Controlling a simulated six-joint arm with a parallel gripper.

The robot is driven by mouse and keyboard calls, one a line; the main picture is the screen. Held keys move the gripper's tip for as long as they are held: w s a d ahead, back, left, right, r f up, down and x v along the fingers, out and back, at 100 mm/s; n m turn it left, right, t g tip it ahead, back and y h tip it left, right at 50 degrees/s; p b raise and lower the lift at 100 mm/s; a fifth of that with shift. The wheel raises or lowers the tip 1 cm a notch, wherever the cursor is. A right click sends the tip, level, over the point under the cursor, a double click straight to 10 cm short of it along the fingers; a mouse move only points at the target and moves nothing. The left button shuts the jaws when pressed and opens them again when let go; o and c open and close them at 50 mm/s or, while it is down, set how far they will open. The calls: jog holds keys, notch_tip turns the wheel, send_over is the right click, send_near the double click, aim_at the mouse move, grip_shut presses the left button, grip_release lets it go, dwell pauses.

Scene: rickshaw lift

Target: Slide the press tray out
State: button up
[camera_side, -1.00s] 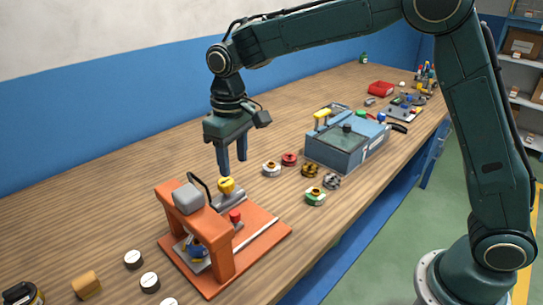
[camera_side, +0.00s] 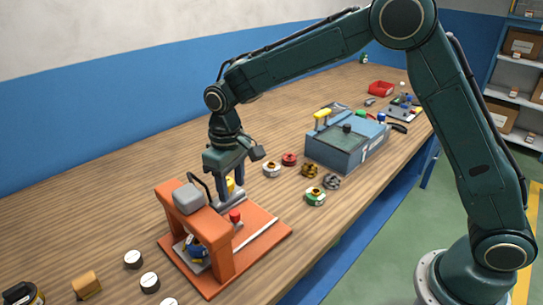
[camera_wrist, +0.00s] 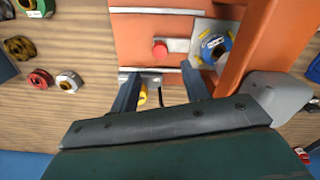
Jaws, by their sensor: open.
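The orange press (camera_side: 222,255) stands on the bench with a grey block on top of its frame. The press tray, a light grey plate (camera_wrist: 201,27), lies under the frame with a blue round part (camera_wrist: 214,47) on it. A red knob (camera_side: 235,216) stands on a light strip in front of the tray; it also shows in the wrist view (camera_wrist: 159,51). My gripper (camera_side: 232,196) is open and low behind the red knob, pointing down. A yellow knob (camera_wrist: 142,95) on a grey bracket lies between its fingers, nearer one finger. Whether either finger touches it, I cannot tell.
A black looped cable (camera_side: 203,183) rises near the grey block (camera_side: 187,198), close to my gripper. A blue-grey box (camera_side: 345,146) and several small round parts lie to the right. Black-and-white discs (camera_side: 150,283) lie at front left.

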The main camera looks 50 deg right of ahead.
aim_at(235, 213)
jog(key=shift+f, duration=4)
jog(key=shift+c, duration=0.5)
grip_shut()
